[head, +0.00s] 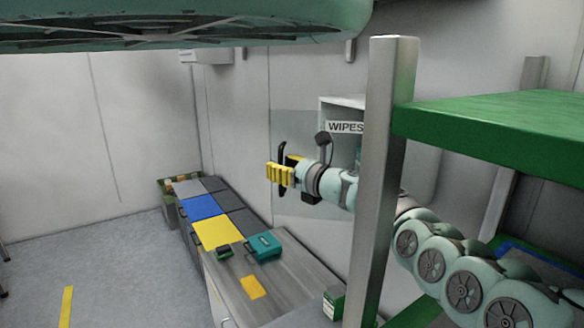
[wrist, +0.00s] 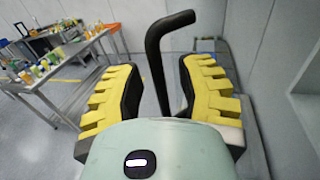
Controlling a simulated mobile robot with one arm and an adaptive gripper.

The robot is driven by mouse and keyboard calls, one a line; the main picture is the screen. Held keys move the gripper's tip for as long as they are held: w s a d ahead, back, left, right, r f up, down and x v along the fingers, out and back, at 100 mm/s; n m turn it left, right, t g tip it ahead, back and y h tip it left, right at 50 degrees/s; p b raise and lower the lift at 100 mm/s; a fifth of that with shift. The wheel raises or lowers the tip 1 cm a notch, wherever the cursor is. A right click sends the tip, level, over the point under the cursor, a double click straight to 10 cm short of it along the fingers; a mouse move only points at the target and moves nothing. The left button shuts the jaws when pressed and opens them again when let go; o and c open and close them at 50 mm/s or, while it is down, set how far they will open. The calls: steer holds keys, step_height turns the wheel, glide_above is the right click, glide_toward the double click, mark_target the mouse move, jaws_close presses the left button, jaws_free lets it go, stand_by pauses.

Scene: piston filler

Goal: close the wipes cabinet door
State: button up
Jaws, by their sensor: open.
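The white wipes cabinet (head: 342,105) hangs on the wall behind the metal post, with a "WIPES" label on it. Its clear door (head: 295,125) stands swung open to the left of the cabinet. A black bar handle (head: 282,152) is on the door. My gripper (head: 281,174) is at the handle with its yellow-padded fingers open. In the wrist view the bent black handle (wrist: 155,55) rises between the two spread fingers. I cannot tell whether either finger touches it. The post hides part of the cabinet.
A metal post (head: 382,170) and green shelf (head: 490,118) stand close on the right, in front of my arm. Below is a counter (head: 285,275) with a teal case (head: 263,247) and coloured bins (head: 201,206). Open floor lies at left. The wrist view shows cluttered tables (wrist: 55,60).

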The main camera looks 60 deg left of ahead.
mark_target(281, 123)
steer(key=shift+s, duration=0.2)
steer(key=shift+r, duration=0.15)
step_height(281, 123, up, 10)
steer(key=shift+f, duration=0.15)
stand_by(0.4)
steer(key=shift+o, duration=0.5)
